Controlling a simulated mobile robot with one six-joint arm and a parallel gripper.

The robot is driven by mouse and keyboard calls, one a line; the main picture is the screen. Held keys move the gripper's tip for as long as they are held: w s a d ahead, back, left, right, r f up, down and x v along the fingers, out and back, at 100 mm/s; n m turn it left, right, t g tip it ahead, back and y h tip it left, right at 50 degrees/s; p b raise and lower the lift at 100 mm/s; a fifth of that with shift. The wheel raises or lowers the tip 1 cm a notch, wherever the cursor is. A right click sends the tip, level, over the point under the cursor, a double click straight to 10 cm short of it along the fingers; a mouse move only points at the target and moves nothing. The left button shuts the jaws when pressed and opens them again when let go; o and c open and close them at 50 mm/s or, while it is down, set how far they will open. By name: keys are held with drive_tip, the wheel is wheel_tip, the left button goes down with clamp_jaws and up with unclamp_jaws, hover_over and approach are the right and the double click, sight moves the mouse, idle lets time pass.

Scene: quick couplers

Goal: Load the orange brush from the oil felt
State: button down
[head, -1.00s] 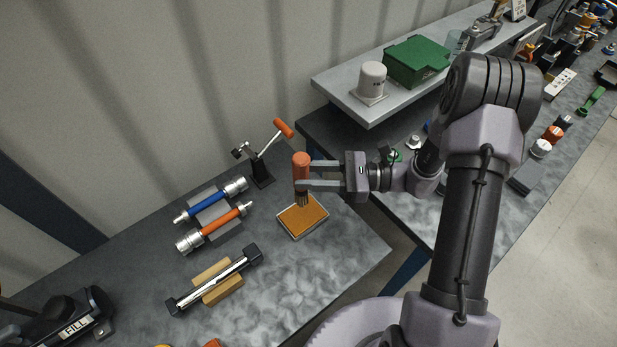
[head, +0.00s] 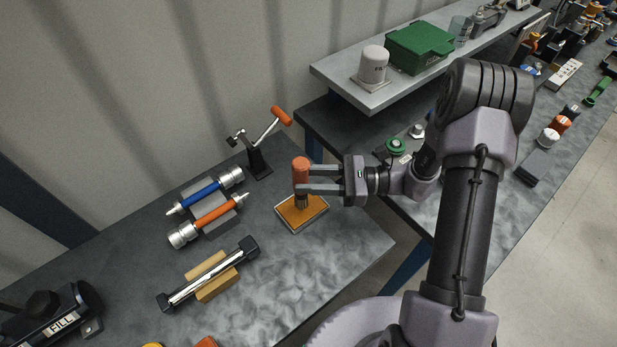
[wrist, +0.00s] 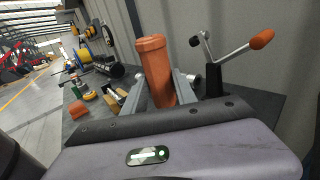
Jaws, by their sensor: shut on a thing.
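The orange brush (head: 301,171) stands upright in my gripper (head: 305,181), its dark bristle end pointing down. The bristles are at the orange-brown oil felt (head: 304,217), which lies in a shallow pale-rimmed tray on the dark bench. In the head view the bristle tips appear to meet the felt's far part; I cannot tell how hard they press. My gripper reaches in from the right, shut on the brush's handle. The wrist view shows the orange handle (wrist: 155,70) between the two grey fingers; there the bristles and felt are hidden.
A lever stand with an orange grip (head: 281,116) is just behind the brush. Blue (head: 204,191) and orange (head: 215,214) couplers lie to the left on a grey holder. A chrome rod (head: 208,272) rests on wooden blocks nearer. The bench's front right is clear.

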sight(300, 165)
drive_tip(key=shift+f+b, duration=0.4)
drive_tip(key=shift+f, duration=0.2)
idle(1.1)
wheel_tip(300, 165, up, 7)
drive_tip(key=p, duration=0.5)
drive_tip(key=shift+r, duration=0.15)
idle(0.4)
